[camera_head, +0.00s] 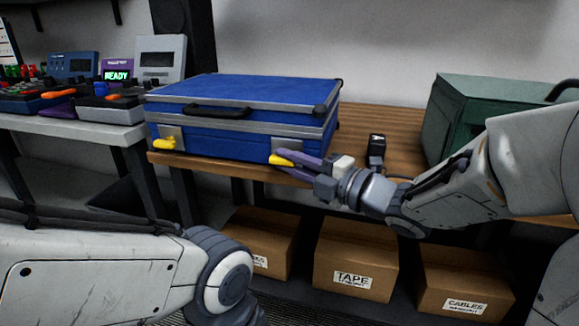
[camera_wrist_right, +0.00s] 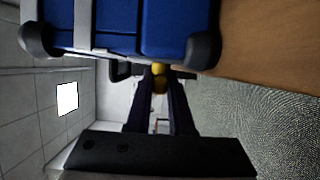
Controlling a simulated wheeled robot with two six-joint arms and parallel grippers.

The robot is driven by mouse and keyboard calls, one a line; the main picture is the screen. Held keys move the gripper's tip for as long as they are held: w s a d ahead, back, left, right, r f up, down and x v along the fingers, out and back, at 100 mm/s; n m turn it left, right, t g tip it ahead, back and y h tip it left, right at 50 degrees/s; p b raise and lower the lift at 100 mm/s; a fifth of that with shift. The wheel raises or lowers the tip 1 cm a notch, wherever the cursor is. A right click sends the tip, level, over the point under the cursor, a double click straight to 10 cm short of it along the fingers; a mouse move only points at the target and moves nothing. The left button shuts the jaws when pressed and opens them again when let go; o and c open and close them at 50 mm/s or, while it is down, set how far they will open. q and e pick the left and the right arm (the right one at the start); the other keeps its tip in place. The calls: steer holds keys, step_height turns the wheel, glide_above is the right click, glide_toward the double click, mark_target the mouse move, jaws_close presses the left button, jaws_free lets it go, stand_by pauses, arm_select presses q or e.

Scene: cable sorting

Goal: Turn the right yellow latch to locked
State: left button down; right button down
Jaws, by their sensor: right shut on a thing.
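The closed blue case (camera_head: 240,100) stands on the wooden bench, its front with the two yellow latches facing me. The right yellow latch (camera_head: 279,160) is at the case's lower front right. My right gripper (camera_head: 288,160) is shut on it, with the purple fingers reaching in from the right. In the right wrist view the yellow latch (camera_wrist_right: 159,80) shows between the fingertips, below the case (camera_wrist_right: 180,25). The fingers hide part of the latch, so I cannot tell its exact angle. The left yellow latch (camera_head: 164,144) is at the front left. My left gripper is out of view.
A black device (camera_head: 376,150) and a green case (camera_head: 460,110) are on the bench (camera_head: 385,120) to the right. Cardboard boxes (camera_head: 355,260) stand below. A grey table (camera_head: 75,128) with electronic devices is at the left.

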steer(key=c, duration=0.8)
jaws_free()
steer(key=v, duration=1)
steer(key=shift+s, duration=0.2)
steer(key=shift+d, duration=0.1)
